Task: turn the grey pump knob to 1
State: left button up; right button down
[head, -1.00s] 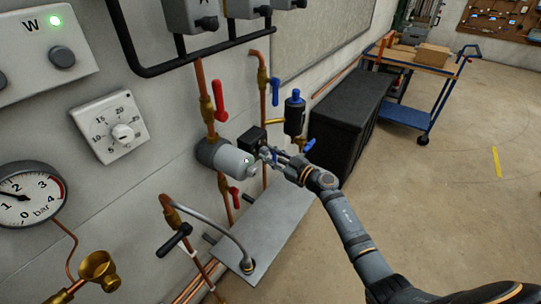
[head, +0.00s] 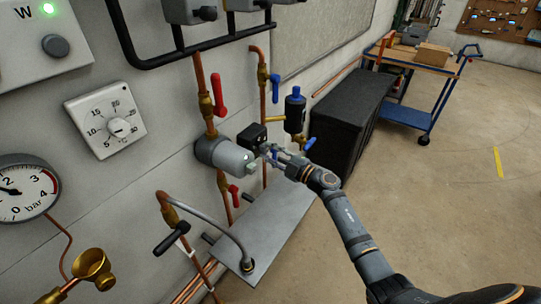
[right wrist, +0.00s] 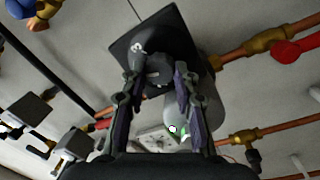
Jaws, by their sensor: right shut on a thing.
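The grey pump (head: 222,156) sits on a vertical copper pipe on the wall, with a black box (head: 250,137) on its side. My right gripper (head: 267,150) is at the front of this box. In the right wrist view, the grey knob (right wrist: 158,68) sits on the face of the black box (right wrist: 180,35), between the two fingers of my right gripper (right wrist: 158,77), which is shut on it. A small pale mark shows on the box beside the knob; I cannot read it or the knob's setting. In the head view the fingers mostly hide the knob. My left gripper is out of view.
Red-handled valves (head: 218,93) sit above and below the pump. A blue-topped black fitting (head: 295,112) is close to the right of the box. A white dial thermostat (head: 105,118) and a gauge (head: 22,190) are on the wall at left. Open floor lies at right.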

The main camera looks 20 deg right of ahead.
jog(key=n+b, duration=0.1)
jog(key=n, duration=0.2)
jog(key=n+b, duration=0.1)
jog(key=n, duration=0.1)
jog(key=shift+f+y+b, duration=0.3)
jog(key=shift+b, duration=0.05)
jog(key=n+b, duration=0.2)
jog(key=n, duration=0.2)
jog(key=shift+d+f+b, duration=0.1)
jog(key=shift+b, duration=0.25)
jog(key=n+g+y+b, duration=0.1)
jog(key=n+b, duration=0.3)
jog(key=n, duration=0.1)
jog(key=shift+w+n, duration=0.1)
jog(key=shift+n, duration=0.2)
jog(key=shift+r+n+b, duration=0.2)
jog(key=shift+n+b, duration=0.65)
jog(key=shift+n, duration=0.25)
jog(key=c, duration=1)
grip_release()
